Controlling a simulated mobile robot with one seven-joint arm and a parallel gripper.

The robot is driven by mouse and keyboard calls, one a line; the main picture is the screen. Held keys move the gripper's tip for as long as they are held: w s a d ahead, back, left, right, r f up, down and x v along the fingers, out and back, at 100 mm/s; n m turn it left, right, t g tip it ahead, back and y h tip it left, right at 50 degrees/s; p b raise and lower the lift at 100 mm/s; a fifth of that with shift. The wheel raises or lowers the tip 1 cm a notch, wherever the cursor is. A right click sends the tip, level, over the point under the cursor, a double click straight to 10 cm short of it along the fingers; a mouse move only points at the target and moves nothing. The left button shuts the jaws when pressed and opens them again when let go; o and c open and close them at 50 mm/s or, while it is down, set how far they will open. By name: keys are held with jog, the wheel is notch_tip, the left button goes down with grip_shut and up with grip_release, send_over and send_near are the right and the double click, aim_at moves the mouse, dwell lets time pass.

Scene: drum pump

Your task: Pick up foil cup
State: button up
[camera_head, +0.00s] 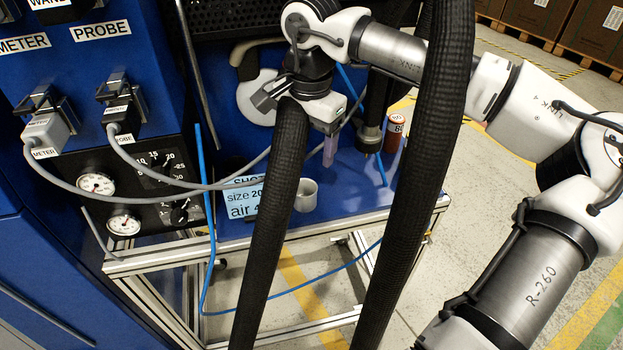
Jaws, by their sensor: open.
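A small pale grey, open-topped cup (306,194), which I take to be the foil cup, stands upright on the blue bench top (345,190) near its front edge. The black hose partly hides its left side. My gripper (318,108) is above and behind the cup in the picture, apart from it. It is open, and no object shows in its jaws. The hose crosses in front of it, so its fingertips are partly hidden.
Two thick black hoses (272,220) (415,180) hang in front of the bench. A light-blue sign (240,197) stands left of the cup. A brown can (394,134) stands at the back right. A blue tube (376,163) and grey cables (200,188) cross the area.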

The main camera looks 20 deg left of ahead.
send_near(305, 189)
jog(key=s+f, duration=0.1)
jog(key=s+d+f, duration=0.1)
jog(key=shift+s+d+f+p, duration=0.1)
jog(key=shift+s+f+p, duration=0.1)
jog(key=shift+s+p, duration=0.2)
jog(key=shift+w+a+f+p, duration=0.15)
jog(key=shift+f+p, duration=0.1)
jog(key=shift+f, duration=0.7)
jog(key=shift+w+a+f+p, duration=0.15)
jog(key=shift+f+p, duration=0.1)
jog(key=shift+f, duration=0.65)
jog(key=shift+w+a+f+p, duration=0.15)
jog(key=shift+f+p, duration=0.1)
jog(key=shift+f, duration=0.7)
jog(key=c, duration=1)
jog(key=shift+c, duration=0.2)
jog(key=shift+r, duration=0.1)
